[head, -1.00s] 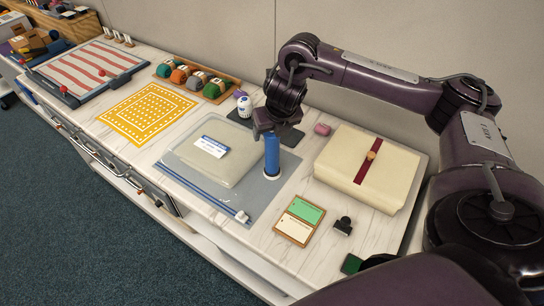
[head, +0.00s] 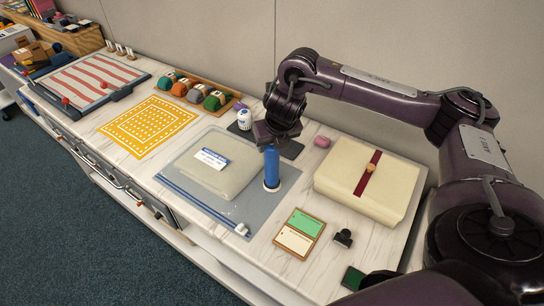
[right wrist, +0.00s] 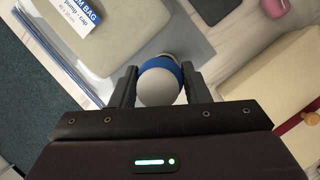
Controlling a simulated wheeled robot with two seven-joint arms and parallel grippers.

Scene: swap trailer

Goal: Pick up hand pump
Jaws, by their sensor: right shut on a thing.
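The hand pump is a blue cylinder (head: 271,167) standing upright on the right part of the grey vacuum bag (head: 250,205), with a white ring at its foot. In the right wrist view the pump (right wrist: 160,84) shows from above as a rounded white top with a blue band, between the two dark fingers. My right gripper (head: 272,146) is above the pump in the head view and shut on it; its fingers (right wrist: 161,88) flank the pump on both sides. Whether the pump's foot touches the bag is unclear. My left gripper is not in view.
A cream box with a red band (head: 350,192) stands close on the right. A green and white card board (head: 299,233) and a black stamp (head: 343,238) lie in front. A white bottle (head: 244,119) and pink block (head: 322,141) stand behind. A yellow mat (head: 148,124) is to the left.

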